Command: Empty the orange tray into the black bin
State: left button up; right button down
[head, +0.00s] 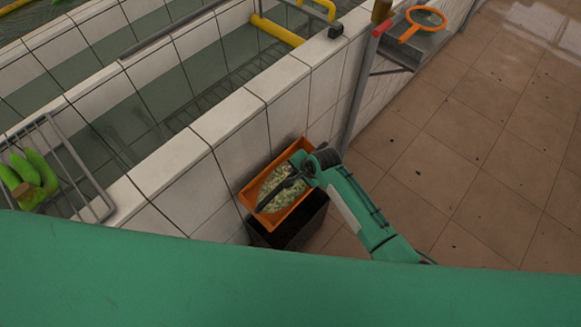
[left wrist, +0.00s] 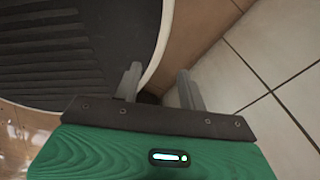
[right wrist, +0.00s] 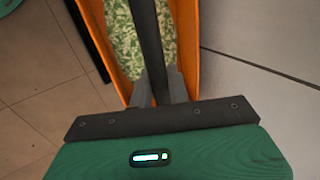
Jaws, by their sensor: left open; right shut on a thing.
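The orange tray (head: 246,195) is in the middle of the head view, beside the white tiled wall. Pale green-white bits (head: 282,187) lie in it. The black bin (head: 290,234) stands below it, largely covered by the tray; its inside is hidden. My right gripper (head: 296,178) is over the tray, shut on a dark bar that runs lengthwise along it. The right wrist view shows this bar (right wrist: 147,35) between the fingers, with the tray's orange walls (right wrist: 186,45) on both sides. My left gripper (left wrist: 159,85) is open and empty, away from the tray.
The tiled wall (head: 232,118) borders basins on the left. A wire rack (head: 75,165) with green fruit (head: 38,170) sits at far left. A grey post (head: 358,95) stands behind the tray. An orange hoop (head: 425,17) is at top right. The brown floor (head: 480,150) is open on the right.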

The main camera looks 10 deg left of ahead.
pick_arm(q)
jog(key=w+f+b, duration=0.7)
jog(key=b, duration=0.3)
jog(key=w+d+r+t+b, duration=0.1)
jog(key=w+d+r+b, duration=0.3)
jog(key=w, duration=0.4)
jog(key=w+d+r+t+b, duration=0.1)
jog(key=w+r+b, duration=0.3)
jog(key=r, duration=0.7)
jog(key=w+d+r+b, duration=0.15)
jog(key=r+b, duration=0.35)
jog(key=r, duration=0.6)
jog(key=w+d+r+t+h+b, duration=0.3)
jog(key=w+d+r+t+b, duration=0.1)
jog(key=d+t+b, duration=0.1)
jog(key=shift+w+d+t+h+b, duration=0.15)
jog(key=shift+d+t+h+b, duration=0.15)
jog(key=shift+d+t+b, duration=0.15)
pick_arm(e)
jog(key=s+d+f+t+y, duration=0.5)
jog(key=s+d+f+y, duration=0.2)
jog(key=d, duration=0.2)
jog(key=shift+d+t+y, duration=0.3)
jog(key=shift+d+y, duration=0.1)
